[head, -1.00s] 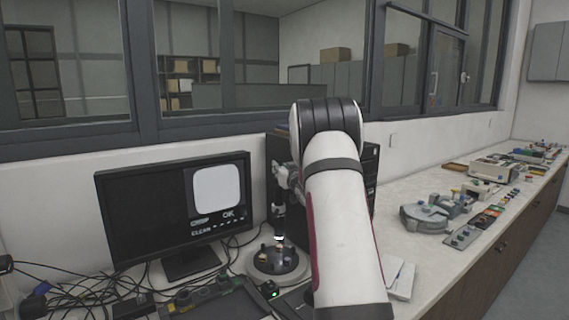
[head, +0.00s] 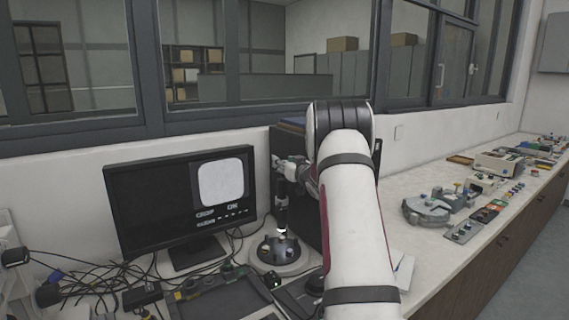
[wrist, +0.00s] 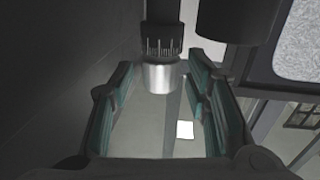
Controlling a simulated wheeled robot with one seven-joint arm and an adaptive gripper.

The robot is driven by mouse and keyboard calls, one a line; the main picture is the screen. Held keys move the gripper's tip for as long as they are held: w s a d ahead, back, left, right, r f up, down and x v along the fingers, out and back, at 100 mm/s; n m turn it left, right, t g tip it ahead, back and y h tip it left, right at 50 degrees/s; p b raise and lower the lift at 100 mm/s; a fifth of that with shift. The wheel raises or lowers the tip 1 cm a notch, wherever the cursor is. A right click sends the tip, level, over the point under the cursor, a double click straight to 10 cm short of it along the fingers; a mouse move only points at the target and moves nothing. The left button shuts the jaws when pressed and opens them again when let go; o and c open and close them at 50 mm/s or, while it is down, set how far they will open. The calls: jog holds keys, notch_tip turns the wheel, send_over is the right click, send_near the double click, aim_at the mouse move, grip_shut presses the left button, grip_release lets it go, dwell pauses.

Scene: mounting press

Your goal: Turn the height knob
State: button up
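The mounting press (head: 280,250) stands on the bench right of the monitor, with a round dark base and a dark vertical head above it. My gripper (head: 283,168) is at the upper part of this head, partly hidden by my arm. In the wrist view, my gripper (wrist: 160,82) is open, with teal pads on both sides. A dark knurled cylinder with light marks and a bright silver lower end (wrist: 159,76), apparently the height knob, sits at the far end of the gap between the fingers. Space shows between it and the pads.
The monitor (head: 180,200) stands left of the press, with tangled cables (head: 100,280) below it. A dark box stands behind my arm. A grey clamp-like device (head: 428,210) and several small parts lie on the bench at right. A second dark cylinder (wrist: 238,22) is close to the right fingers.

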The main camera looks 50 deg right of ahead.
jog(key=v, duration=1.2)
dwell(1.7)
jog(key=w+a+r+g, duration=0.25)
jog(key=a+r, duration=0.25)
jog(key=a, duration=0.4)
jog(key=s+a+r+g, duration=0.1)
jog(key=s+a, duration=0.1)
jog(key=a, duration=0.5)
jog(key=s+a+r+g, duration=0.2)
jog(key=s+a, duration=0.1)
jog(key=a, duration=0.4)
jog(key=s+a+f+n+g+y, duration=0.2)
jog(key=s+a+f+g+y, duration=0.1)
jog(key=s+a, duration=0.9)
jog(key=s+a+f+n+g+y, duration=0.2)
jog(key=s+a+f+g+y, duration=0.1)
jog(key=s+a, duration=1)
jog(key=shift+s+f, duration=0.3)
jog(key=shift+f, duration=0.15)
jog(key=shift+d, duration=0.1)
